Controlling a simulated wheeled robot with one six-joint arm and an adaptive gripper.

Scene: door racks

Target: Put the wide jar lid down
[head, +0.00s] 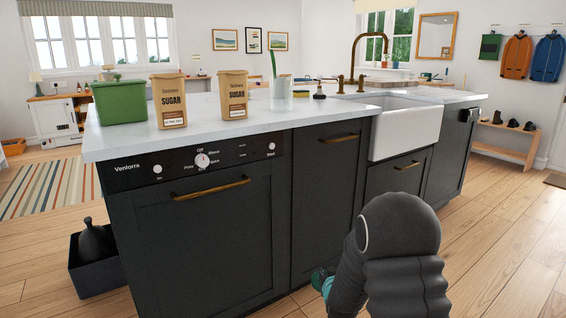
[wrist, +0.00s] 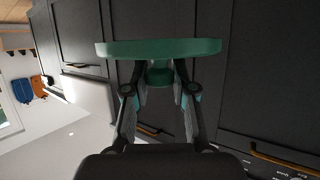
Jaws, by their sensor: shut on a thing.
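The wide jar lid (wrist: 158,48) is a flat green disc with a knob under it in the wrist view. My gripper (wrist: 159,76) is shut on this knob, and the disc lies across beyond the fingertips. In the head view a small part of the green lid (head: 320,276) shows low in front of the dark cabinets, beside my arm. My arm hides most of the gripper and lid there. The lid is held in the air, apart from the countertop (head: 220,128).
On the counter stand a green bin (head: 120,102), two sugar packets (head: 168,100) (head: 233,95), a glass jar (head: 281,98) and a dark bottle (head: 319,92). A white sink (head: 400,130) is at right. The counter's front strip is clear. A dark crate (head: 95,270) sits on the floor.

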